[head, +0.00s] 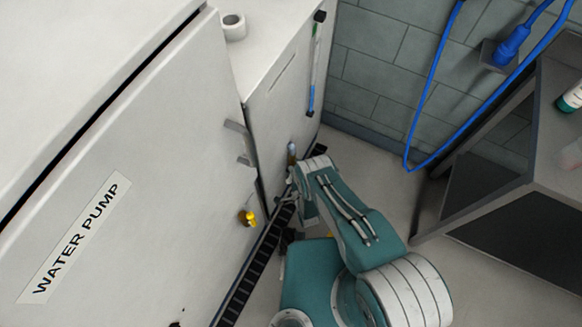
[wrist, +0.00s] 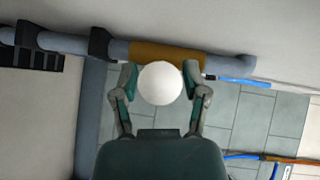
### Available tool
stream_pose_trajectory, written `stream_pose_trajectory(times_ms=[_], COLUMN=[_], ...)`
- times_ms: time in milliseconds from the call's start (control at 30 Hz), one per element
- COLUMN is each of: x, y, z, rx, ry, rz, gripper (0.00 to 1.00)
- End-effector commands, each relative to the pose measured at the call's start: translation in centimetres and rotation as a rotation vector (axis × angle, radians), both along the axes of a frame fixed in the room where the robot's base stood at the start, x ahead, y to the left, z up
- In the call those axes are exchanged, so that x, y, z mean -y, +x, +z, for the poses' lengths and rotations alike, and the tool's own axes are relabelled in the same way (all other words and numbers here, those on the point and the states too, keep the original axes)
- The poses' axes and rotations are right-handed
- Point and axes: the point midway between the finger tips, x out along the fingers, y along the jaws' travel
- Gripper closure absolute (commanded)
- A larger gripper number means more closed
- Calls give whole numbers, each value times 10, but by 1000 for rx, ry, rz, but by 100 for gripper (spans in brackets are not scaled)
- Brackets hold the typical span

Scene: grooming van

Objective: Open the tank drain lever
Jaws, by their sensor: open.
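My gripper (wrist: 162,82) is open in the wrist view, with one finger on each side of a round white knob (wrist: 160,84). The knob looks like the end of the drain lever; its shaft is hidden behind it. I cannot tell whether the fingers touch it. A grey pipe (wrist: 70,42) with an orange-brown section (wrist: 168,54) runs behind the knob. In the head view my gripper (head: 291,188) is low against the cabinet front, mostly hidden by my teal arm. The lever cannot be made out there.
A white cabinet (head: 150,130) labelled WATER PUMP fills the left, with a yellow fitting (head: 247,217) low on it. A blue-ended tool (head: 314,65) hangs on the cabinet beyond. A dark-sided bench (head: 485,185) and blue hose (head: 430,100) are right. Floor between is clear.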

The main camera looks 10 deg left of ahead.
Motion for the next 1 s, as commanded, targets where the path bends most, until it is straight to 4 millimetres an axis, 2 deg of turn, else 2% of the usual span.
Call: stream_pose_trajectory(times_ms=[133, 167, 200, 267, 300, 1000], x=[1, 1, 1, 1, 0, -1], y=[0, 0, 0, 0, 0, 0], z=[0, 0, 0, 0, 0, 1], rx=[0, 0, 0, -1, -1, -42], ry=[1, 1, 1, 0, 0, 9], rz=[0, 0, 0, 0, 0, 3], gripper=[42, 46, 64, 91, 100, 100])
